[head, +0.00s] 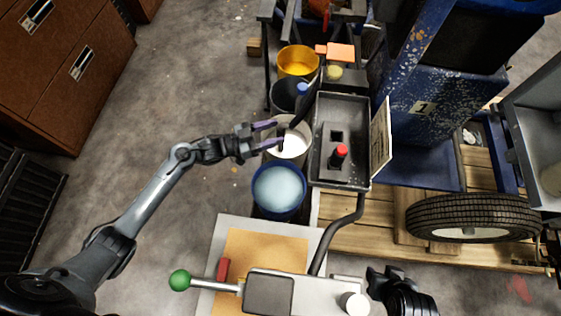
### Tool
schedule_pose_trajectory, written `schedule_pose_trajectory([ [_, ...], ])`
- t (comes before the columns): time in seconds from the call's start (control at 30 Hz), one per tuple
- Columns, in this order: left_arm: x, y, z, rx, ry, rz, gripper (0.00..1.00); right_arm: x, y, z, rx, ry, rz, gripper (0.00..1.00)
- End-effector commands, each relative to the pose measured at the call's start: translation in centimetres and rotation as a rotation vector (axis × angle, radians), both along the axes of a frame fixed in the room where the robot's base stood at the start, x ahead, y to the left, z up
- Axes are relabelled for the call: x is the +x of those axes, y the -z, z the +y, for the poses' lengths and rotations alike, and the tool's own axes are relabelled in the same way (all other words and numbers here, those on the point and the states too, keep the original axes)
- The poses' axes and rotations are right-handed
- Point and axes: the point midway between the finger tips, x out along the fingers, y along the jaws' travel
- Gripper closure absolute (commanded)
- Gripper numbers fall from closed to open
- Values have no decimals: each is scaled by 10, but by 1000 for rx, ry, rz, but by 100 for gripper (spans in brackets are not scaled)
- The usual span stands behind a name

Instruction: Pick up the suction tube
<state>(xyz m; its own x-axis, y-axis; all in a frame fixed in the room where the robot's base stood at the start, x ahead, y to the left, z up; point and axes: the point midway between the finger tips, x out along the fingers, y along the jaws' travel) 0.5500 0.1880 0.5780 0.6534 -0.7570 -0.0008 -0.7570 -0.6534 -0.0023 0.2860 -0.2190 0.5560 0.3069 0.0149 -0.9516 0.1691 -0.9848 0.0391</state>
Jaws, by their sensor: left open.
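A black curved tube (301,106), which looks like the suction tube, runs from beside the grey tray down to the white bucket (297,150). Its lower end is at the white contents, close to my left fingertips. My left gripper (272,134) reaches in from the left with its two purple-grey fingers apart, over the bucket's left side. Nothing shows held between them. Whether a finger touches the tube is hard to tell. My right gripper (392,284) is a dark shape at the bottom edge, partly cut off; its jaws are not clear.
Blue (278,188), dark (285,95) and yellow (299,62) buckets line up with the white one. The grey tray (355,108) with a red knob stands to their right. A second black hose (343,231) runs below it. Open floor lies left.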

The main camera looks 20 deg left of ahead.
Motion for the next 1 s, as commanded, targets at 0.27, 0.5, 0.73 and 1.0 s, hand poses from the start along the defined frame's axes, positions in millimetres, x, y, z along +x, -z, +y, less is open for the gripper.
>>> schedule_pose_trajectory([
  [0.27,17,0,-20,-2,0,-1,44,0,17,1,3,2,1,57],
  [0.5,17,-1,-20,-1,0,1,44,0,16,2,8,6,1,57],
  [0.73,17,0,-20,0,0,0,78,0,16,3,12,8,2,57],
  [1.0,17,0,-20,0,0,0,100,0,16,3,10,6,2,57],
])
